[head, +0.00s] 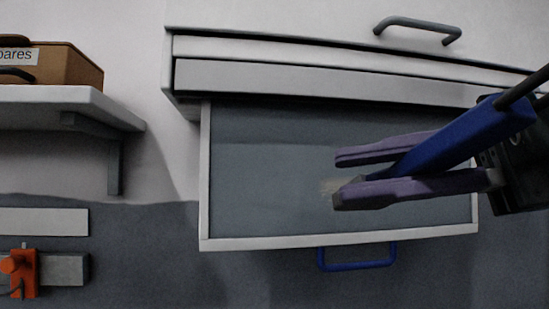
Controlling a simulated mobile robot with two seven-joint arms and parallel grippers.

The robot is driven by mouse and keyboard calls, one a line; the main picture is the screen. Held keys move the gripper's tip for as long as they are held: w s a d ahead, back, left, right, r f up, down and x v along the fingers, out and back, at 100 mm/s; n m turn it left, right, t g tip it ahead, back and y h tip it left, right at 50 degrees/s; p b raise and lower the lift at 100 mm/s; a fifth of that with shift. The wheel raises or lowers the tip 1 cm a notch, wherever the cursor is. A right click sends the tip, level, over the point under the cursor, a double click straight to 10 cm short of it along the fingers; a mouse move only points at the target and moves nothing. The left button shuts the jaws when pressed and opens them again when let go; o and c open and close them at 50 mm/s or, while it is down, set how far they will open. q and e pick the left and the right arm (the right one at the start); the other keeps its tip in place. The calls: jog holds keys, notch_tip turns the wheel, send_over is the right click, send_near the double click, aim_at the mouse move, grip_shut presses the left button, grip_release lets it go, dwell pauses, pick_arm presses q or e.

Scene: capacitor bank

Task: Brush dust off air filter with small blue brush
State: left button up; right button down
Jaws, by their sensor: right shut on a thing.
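My right gripper (338,176) reaches in from the right with its two purple fingers over the open drawer. It is shut on a blue brush (460,137), whose thick handle slants up to the right from between the fingers. I cannot tell whether the bristles touch the drawer floor. No air filter can be made out. My left gripper is not in view.
The grey-floored drawer (204,180) is pulled out of a white cabinet (300,80) and looks otherwise empty. It has a blue handle (357,264). At left, a shelf (60,100) bears a brown case (65,68). An orange fitting (22,268) sits below.

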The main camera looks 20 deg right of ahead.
jog(key=shift+w+d+p, duration=0.2)
jog(key=shift+w+p, duration=0.1)
jog(key=shift+w, duration=0.4)
jog(key=shift+w+d+p, duration=0.15)
jog(key=shift+w+p, duration=0.15)
jog(key=shift+w, duration=0.35)
jog(key=shift+w+d+f+b, duration=0.15)
jog(key=shift+w+b, duration=0.3)
jog(key=shift+w, duration=0.3)
jog(key=shift+w+d+b, duration=0.2)
jog(key=shift+w+b, duration=0.15)
jog(key=shift+w, duration=0.5)
jog(key=shift+w+d, duration=0.2)
jog(key=shift+w, duration=0.85)
